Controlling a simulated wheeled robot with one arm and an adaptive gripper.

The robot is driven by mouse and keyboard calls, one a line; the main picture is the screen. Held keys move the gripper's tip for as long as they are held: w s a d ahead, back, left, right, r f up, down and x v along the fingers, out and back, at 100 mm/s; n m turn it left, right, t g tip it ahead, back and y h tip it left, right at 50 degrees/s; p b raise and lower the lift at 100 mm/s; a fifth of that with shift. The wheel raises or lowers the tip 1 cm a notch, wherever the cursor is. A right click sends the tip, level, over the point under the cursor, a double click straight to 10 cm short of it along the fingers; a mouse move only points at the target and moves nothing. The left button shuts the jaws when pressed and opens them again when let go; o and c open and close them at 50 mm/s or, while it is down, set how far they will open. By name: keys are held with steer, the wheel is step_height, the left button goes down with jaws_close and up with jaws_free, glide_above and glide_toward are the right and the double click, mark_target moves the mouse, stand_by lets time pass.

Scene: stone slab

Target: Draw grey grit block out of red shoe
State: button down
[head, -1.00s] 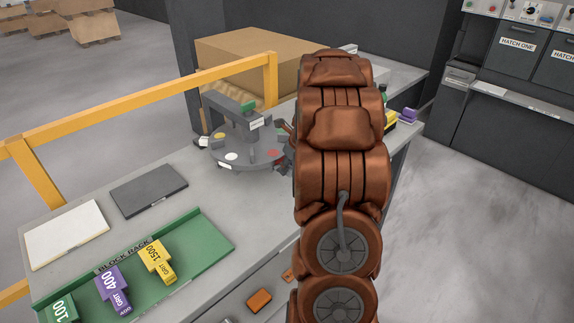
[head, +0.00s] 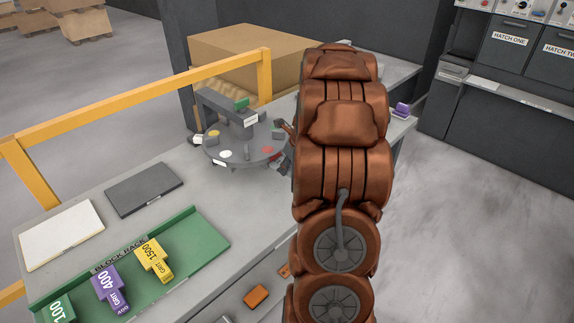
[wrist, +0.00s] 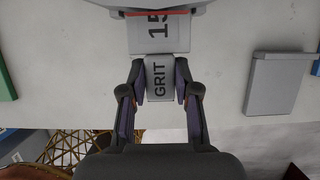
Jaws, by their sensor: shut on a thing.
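In the wrist view, my gripper (wrist: 159,72) is shut on the grey grit block (wrist: 160,92), its fingers on both sides of the narrow part marked GRIT. The block's wider part, showing "15", reaches toward a grey piece with a red edge (wrist: 158,13) at the top, which looks like the red shoe. I cannot tell how much of the block is still inside it. In the head view, the round grey turntable (head: 228,155) carries yellow, white and red discs. My arm hides the block and nearly all of my gripper there, at the turntable's right side.
A green block rack (head: 205,243) holds green, purple and yellow grit blocks at the front left. A white slab (head: 60,235) and a dark slab (head: 145,188) lie behind it. A yellow rail (head: 130,103) runs along the back. A purple block (head: 402,108) sits at the right edge.

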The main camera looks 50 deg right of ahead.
steer(key=shift+s, duration=0.1)
steer(key=c, duration=0.8)
jaws_free()
steer(key=shift+o, duration=0.2)
steer(key=v, duration=1.2)
steer(key=shift+a, duration=0.15)
